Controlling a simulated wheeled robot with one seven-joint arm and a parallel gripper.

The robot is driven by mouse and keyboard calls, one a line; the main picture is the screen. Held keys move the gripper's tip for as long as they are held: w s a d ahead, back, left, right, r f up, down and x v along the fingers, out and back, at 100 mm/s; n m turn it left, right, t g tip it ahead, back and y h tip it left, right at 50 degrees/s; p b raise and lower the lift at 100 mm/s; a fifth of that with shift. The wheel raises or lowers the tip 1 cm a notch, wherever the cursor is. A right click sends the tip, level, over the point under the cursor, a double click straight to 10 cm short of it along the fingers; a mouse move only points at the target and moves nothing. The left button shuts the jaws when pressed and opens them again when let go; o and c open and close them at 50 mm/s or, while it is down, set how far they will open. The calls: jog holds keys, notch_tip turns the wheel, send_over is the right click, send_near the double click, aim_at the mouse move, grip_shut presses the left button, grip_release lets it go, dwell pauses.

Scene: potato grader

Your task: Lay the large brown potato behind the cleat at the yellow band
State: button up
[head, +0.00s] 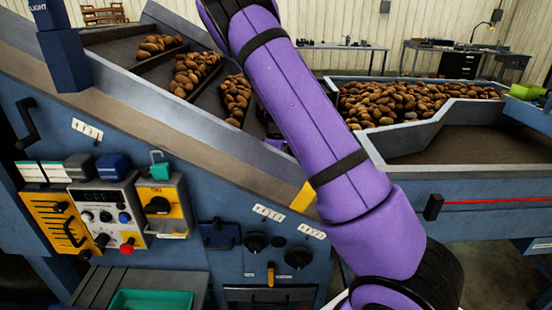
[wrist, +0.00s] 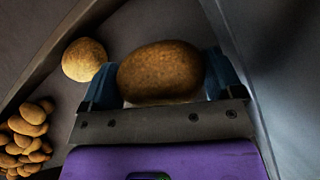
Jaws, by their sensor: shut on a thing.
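The large brown potato (wrist: 160,72) is between the blue fingers of my gripper (wrist: 156,80) in the wrist view, which are shut on it. The belt surface shows beyond it; I cannot tell whether the potato touches it. A cleat (wrist: 62,48) runs diagonally across the upper left of the wrist view. In the head view, cleats (head: 158,61) cross the sloping belt, and the yellow band (head: 303,197) marks the side rail beside my arm.
A lighter round potato (wrist: 85,60) lies left of my gripper. Several small potatoes (wrist: 25,135) are heaped at the lower left. A grey side wall (wrist: 262,70) stands close on the right. In the head view, a hopper (head: 400,83) of potatoes is at the right.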

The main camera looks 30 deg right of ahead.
jog(key=o, duration=0.8)
jog(key=r, duration=0.7)
jog(key=d+r, duration=0.1)
jog(key=r, duration=0.2)
jog(key=shift+w+r, duration=0.3)
jog(key=shift+r, duration=0.05)
jog(key=shift+a, duration=0.1)
